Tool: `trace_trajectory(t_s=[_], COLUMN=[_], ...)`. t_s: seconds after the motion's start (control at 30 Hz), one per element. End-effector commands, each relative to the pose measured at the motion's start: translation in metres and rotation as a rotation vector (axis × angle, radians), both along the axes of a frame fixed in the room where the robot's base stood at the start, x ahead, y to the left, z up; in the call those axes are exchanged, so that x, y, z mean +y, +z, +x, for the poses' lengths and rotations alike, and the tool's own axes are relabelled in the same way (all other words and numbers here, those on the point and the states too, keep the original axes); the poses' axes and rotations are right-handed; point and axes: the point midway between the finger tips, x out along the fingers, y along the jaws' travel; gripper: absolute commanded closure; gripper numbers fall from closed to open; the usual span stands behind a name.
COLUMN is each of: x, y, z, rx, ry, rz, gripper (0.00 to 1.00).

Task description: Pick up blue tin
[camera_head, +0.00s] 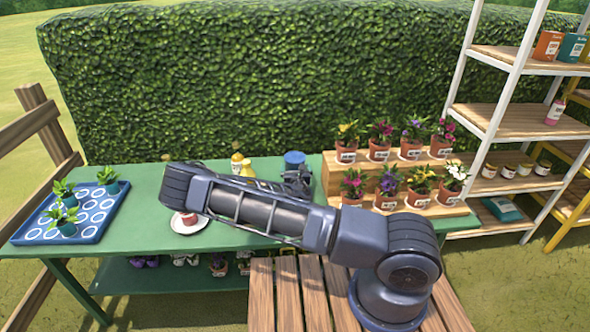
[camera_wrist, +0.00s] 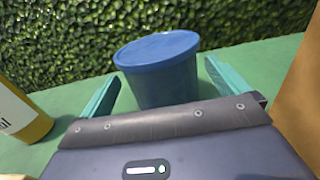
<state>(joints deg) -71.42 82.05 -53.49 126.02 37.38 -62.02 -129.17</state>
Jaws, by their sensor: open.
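The blue tin (camera_wrist: 160,75) stands upright on the green table in the wrist view, with its lid on. My gripper (camera_wrist: 158,88) is open, with one teal finger on each side of the tin's lower part. I see a gap between each finger and the tin. In the head view the blue tin (camera_head: 294,160) is near the table's back edge, and my gripper (camera_head: 296,178) is just in front of it, partly hiding it.
A wooden stepped stand (camera_head: 332,177) with potted flowers is close on the right. Yellow bottles (camera_head: 237,164) stand to the left. A white plate (camera_head: 178,226) holds a red tin (camera_head: 190,218). A blue tray (camera_head: 94,232) with plants is at the far left.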

Motion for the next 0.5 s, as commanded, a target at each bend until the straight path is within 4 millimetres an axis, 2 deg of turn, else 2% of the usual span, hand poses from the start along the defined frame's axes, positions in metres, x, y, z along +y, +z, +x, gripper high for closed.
trace_trajectory(t_s=[0.1, 0.2, 0.47, 0.5], x=[0.000, -0.001, 0.000, 0.000], y=[0.000, 0.000, 0.000, 0.000], z=[0.015, 0.021, 0.022, 0.022], rx=[-0.001, -0.001, 0.000, 0.000], ry=[-0.001, 0.000, 0.001, 0.001], rz=[0.001, 0.000, -0.001, -0.001], gripper=[0.00, 0.00, 0.00, 0.08])
